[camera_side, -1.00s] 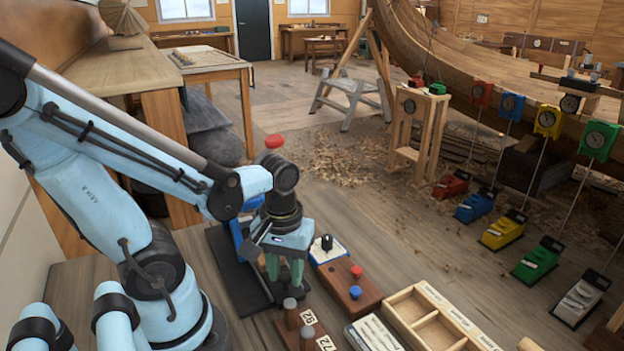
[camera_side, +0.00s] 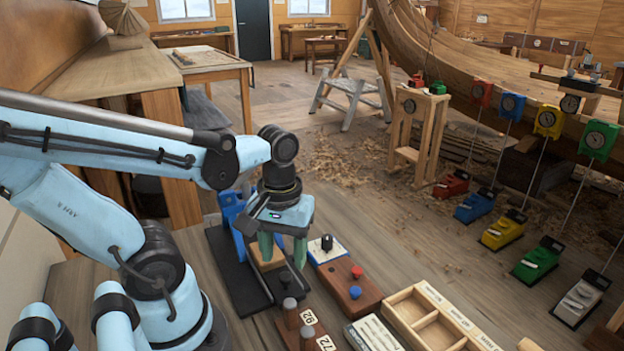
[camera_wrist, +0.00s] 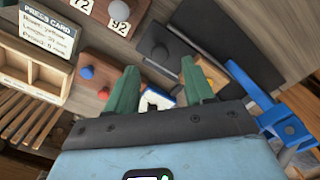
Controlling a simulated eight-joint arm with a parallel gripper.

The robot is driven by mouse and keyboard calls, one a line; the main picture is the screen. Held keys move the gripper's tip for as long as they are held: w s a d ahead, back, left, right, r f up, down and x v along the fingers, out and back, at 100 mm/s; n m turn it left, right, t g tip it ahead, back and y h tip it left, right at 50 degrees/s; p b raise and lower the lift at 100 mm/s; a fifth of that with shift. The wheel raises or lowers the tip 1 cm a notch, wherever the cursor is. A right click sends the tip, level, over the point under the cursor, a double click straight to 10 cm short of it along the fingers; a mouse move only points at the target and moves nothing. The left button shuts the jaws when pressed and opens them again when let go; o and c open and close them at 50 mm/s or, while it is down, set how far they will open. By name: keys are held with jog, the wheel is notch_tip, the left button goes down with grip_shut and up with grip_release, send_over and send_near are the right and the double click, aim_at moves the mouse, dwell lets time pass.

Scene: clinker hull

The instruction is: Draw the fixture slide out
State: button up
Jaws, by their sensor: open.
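A blue press frame (camera_side: 230,208) stands on a black base (camera_side: 228,262). The fixture slide (camera_side: 283,290) appears as a dark plate at the base's right side, with a grey knob (camera_side: 285,278) on it. A wooden block (camera_side: 266,257) lies beside it, partly hidden by a finger. My gripper (camera_side: 283,258) is open and points down above the slide, with green fingers apart. I cannot tell whether either finger touches anything.
A brown box (camera_side: 350,287) with red and blue buttons and a white-topped blue pad (camera_side: 325,249) stand close on the right. A sectioned wooden tray (camera_side: 435,325) lies front right.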

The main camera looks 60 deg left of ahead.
notch_tip(320, 180, up, 8)
jog(key=shift+f, duration=0.25)
jog(key=shift+w, duration=0.1)
dwell(0.4)
jog(key=w+d+f+m+t, duration=0.2)
jog(key=w+m+t, duration=0.5)
jog(key=w+m, duration=0.1)
jog(key=shift+w+d+f+m, duration=0.4)
jog(key=shift+m, duration=0.1)
dwell(0.8)
